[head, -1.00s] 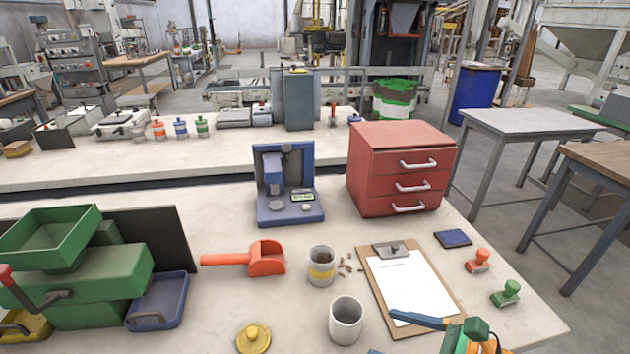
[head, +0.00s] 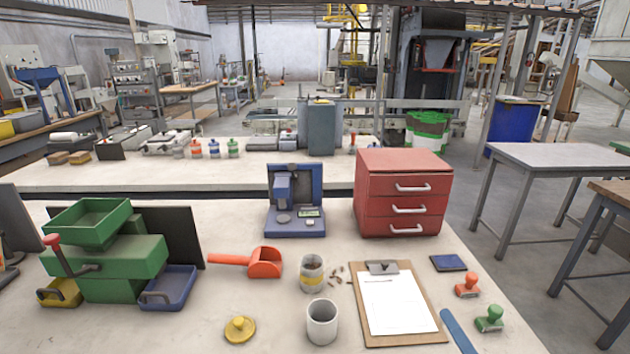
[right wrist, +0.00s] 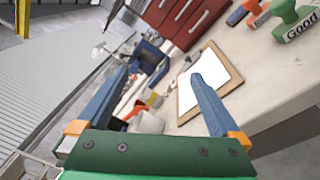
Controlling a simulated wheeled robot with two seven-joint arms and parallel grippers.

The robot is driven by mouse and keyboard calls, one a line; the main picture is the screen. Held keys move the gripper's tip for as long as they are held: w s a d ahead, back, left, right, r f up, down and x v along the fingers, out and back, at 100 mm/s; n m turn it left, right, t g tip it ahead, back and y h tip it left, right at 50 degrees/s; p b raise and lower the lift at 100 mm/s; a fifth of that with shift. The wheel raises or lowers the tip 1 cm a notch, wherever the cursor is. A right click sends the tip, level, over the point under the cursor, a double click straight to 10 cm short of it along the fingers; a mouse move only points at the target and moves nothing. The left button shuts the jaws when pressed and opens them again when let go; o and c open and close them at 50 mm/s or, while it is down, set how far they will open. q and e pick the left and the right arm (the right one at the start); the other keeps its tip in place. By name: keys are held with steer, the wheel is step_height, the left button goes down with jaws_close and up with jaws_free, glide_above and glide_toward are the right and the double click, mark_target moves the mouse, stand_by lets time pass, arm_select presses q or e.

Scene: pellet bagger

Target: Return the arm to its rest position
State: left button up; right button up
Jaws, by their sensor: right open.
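My right gripper shows in the right wrist view (right wrist: 161,75) with its two blue fingers spread wide and nothing between them. In the head view only a blue finger of my right gripper (head: 460,331) shows, at the bottom edge by the right edge of the clipboard (head: 432,325). In the right wrist view the clipboard (right wrist: 228,83) lies beyond the fingers. My left gripper is in neither view.
Near the finger stand the green stamp (head: 489,319) and orange stamp (head: 467,286). A grey cup (head: 321,324), a yellow-banded cup (head: 312,273), an orange scoop (head: 263,262) and a red drawer cabinet (head: 403,190) share the table.

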steer(key=s+d+f+m+g+h, duration=0.25)
steer(key=f+m, duration=0.25)
steer(key=m, duration=0.3)
steer(key=s+d+f+m+g+h, duration=0.2)
steer(key=f+m+g+h, duration=0.15)
steer(key=m, duration=0.45)
steer(key=s+a+f+m+g+y, duration=0.4)
steer(key=s+a+f+m+g, duration=0.45)
steer(key=s+a+f, duration=0.45)
steer(key=s+d+f+g, duration=0.2)
steer(key=s+f, duration=0.1)
steer(key=f, duration=1.2)
steer(key=s+d+f, duration=0.2)
steer(key=s+f, duration=0.7)
steer(key=s, duration=0.2)
steer(key=shift+s+n+g+h, duration=0.35)
steer(key=shift+n+h, duration=0.05)
steer(key=shift+n, duration=0.05)
